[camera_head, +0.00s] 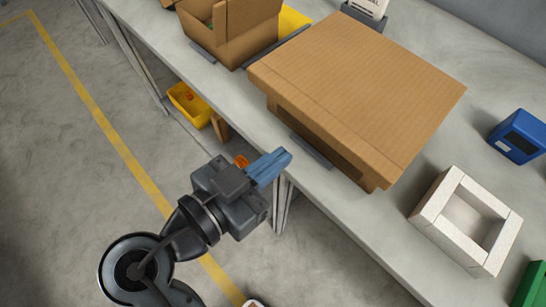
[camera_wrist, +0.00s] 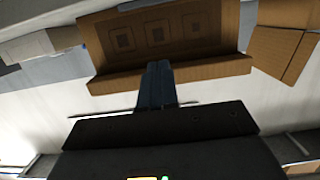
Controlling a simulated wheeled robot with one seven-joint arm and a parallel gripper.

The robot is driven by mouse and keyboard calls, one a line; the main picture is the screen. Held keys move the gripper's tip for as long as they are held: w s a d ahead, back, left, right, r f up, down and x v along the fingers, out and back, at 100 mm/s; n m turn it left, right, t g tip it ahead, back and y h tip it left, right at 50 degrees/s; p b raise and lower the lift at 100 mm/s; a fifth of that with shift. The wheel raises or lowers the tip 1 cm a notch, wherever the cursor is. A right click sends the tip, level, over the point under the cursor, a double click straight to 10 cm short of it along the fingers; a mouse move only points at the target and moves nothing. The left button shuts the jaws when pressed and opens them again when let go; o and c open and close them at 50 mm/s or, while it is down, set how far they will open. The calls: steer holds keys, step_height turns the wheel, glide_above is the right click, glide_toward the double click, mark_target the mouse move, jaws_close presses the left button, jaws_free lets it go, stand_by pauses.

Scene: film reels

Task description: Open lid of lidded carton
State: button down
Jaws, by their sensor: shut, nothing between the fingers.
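The lidded carton (camera_head: 360,85) is a large brown box on the grey worktable. Its broad flat lid covers the top and overhangs the side nearest my gripper; a dark shaded recess shows under the overhang. My gripper (camera_head: 284,157) has blue fingers and is shut and empty. It is at the table's near edge, to the lower left of the carton and apart from it. In the wrist view the shut fingers (camera_wrist: 157,68) point at a brown carton (camera_wrist: 165,35) with square markings on its face. They overlap its lower band in the picture; contact cannot be told.
An open carton (camera_head: 232,45) with a raised flap stands at the back left of the worktable (camera_head: 345,205). A white open box (camera_head: 430,205), a blue device (camera_head: 517,137) and a green object (camera_head: 530,285) are to the right. A yellow bin (camera_head: 190,103) sits below the table edge.

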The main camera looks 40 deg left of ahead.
steer(key=shift+w, duration=0.1)
stand_by(0.5)
steer(key=shift+r+b+x, duration=0.15)
steer(key=shift+b+x, duration=0.05)
steer(key=shift+x, duration=0.7)
steer(key=shift+r+b+x, duration=0.2)
steer(key=shift+x, duration=0.7)
steer(key=shift+r+b+x, duration=0.15)
steer(key=shift+b+x, duration=0.05)
steer(key=shift+x, duration=0.7)
steer(key=shift+w, duration=0.1)
step_height(320, 180, up, 7)
steer(key=w+p, duration=0.1)
steer(key=p, duration=0.2)
steer(key=shift+w+p, duration=0.25)
steer(key=shift+p, duration=0.15)
steer(key=shift+d, duration=0.1)
